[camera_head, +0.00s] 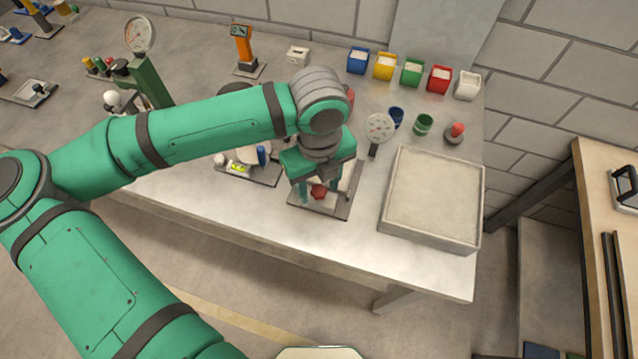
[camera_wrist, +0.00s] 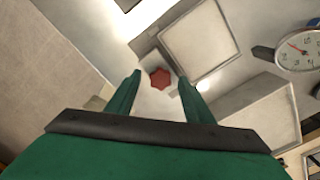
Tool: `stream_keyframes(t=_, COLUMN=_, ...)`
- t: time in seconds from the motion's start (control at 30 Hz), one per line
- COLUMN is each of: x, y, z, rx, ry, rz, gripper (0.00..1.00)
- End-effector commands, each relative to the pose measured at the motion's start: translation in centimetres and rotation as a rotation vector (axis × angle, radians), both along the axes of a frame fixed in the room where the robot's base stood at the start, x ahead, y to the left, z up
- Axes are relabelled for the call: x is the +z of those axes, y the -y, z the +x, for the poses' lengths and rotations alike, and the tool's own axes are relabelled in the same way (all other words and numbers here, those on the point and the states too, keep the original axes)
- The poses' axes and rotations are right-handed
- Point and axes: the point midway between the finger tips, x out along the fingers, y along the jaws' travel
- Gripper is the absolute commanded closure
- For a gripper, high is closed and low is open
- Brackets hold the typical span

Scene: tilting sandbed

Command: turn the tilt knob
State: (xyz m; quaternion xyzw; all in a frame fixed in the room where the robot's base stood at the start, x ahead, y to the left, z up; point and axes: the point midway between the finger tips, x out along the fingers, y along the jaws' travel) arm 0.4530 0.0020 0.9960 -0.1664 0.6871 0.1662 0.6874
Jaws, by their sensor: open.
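A red lobed knob (camera_head: 318,191) sits on a small dark-edged base plate (camera_head: 342,209) at the front of the metal table. It also shows in the wrist view (camera_wrist: 160,78), near the middle. My gripper (camera_head: 317,193) is directly over it, pointing down. Its two green fingers are open, one on each side of the knob; in the wrist view the knob lies between the fingertips (camera_wrist: 159,76). I cannot tell whether the fingers touch it. My wrist hides part of the device behind the knob.
A wide shallow pale tray (camera_head: 432,244) stands right of the knob. A round dial gauge (camera_head: 379,127) stands behind. Blue (camera_head: 396,117) and green (camera_head: 422,124) cups and several coloured bins are farther back. A device with a yellow-green level (camera_head: 238,170) is on the left.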

Motion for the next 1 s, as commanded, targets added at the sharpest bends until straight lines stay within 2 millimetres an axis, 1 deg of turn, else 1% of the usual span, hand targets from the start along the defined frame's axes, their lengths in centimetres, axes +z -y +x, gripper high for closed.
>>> stream_keyframes(t=0.2, x=-0.03, y=0.04, z=-0.01, rx=-0.001, ry=0.000, rz=0.000, gripper=0.52)
stream_keyframes(t=0.23, x=-0.03, y=0.06, z=0.00, rx=-0.002, ry=0.000, rz=0.000, gripper=0.57)
stream_keyframes(t=0.27, x=-0.03, y=0.07, z=-0.01, rx=-0.002, ry=0.000, rz=0.000, gripper=0.64)
stream_keyframes(t=0.3, x=-0.02, y=0.09, z=-0.01, rx=-0.002, ry=0.000, rz=0.000, gripper=0.74)
stream_keyframes(t=0.37, x=-0.02, y=0.12, z=-0.01, rx=-0.003, ry=0.000, rz=0.000, gripper=0.88)
stream_keyframes(t=0.4, x=-0.02, y=0.13, z=-0.01, rx=-0.003, ry=0.000, rz=0.000, gripper=0.93)
stream_keyframes(t=0.73, x=0.02, y=0.17, z=0.00, rx=-0.040, ry=0.000, rz=0.001, gripper=0.93)
stream_keyframes(t=0.87, x=0.03, y=0.15, z=0.00, rx=-0.098, ry=0.000, rz=0.002, gripper=0.93)
stream_keyframes(t=1.0, x=0.01, y=0.17, z=-0.01, rx=-0.196, ry=0.000, rz=0.001, gripper=0.93)
